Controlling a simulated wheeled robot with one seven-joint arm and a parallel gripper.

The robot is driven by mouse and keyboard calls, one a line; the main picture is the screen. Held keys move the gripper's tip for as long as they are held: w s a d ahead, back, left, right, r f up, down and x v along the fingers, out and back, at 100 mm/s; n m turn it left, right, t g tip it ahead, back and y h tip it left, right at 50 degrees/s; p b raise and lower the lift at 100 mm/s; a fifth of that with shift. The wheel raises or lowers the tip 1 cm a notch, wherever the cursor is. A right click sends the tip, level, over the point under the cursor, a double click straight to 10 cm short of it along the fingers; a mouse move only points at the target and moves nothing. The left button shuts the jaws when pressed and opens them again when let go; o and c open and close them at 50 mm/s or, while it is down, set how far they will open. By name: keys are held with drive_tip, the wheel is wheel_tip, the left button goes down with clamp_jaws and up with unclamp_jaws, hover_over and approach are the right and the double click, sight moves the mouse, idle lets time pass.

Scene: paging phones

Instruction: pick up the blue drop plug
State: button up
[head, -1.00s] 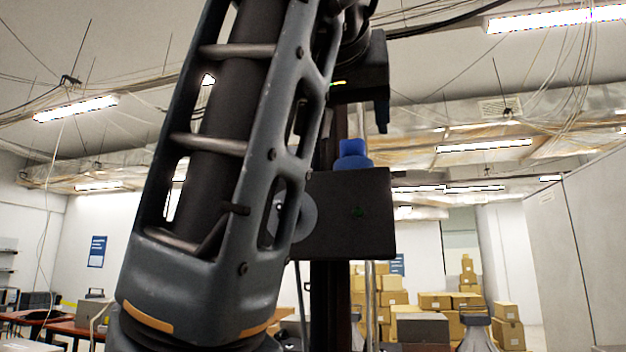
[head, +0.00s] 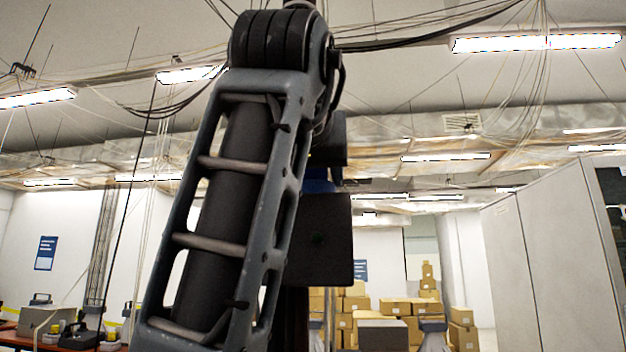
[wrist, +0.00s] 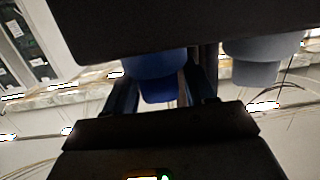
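The blue drop plug (wrist: 160,78) stands out from the edge of a dark box (wrist: 150,28) in the wrist view. In the head view, only a sliver of the blue plug (head: 317,183) shows on top of the dark box (head: 322,240); my arm hides the rest. My gripper (wrist: 163,92) has its two dark fingers apart, one on each side of the blue plug. I cannot tell whether they touch it. In the head view my gripper's dark body is just above the plug, and its fingers are hidden.
A grey plug (wrist: 258,58) stands out from the box to the right of the blue one in the wrist view. Stacked cardboard boxes (head: 396,308) are in the background. A tall grey cabinet (head: 545,245) stands at the right, and a table with equipment is at the far left.

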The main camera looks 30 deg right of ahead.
drive_tip(key=c, duration=0.7)
drive_tip(key=shift+c, duration=0.4)
drive_tip(key=shift+r, duration=0.1)
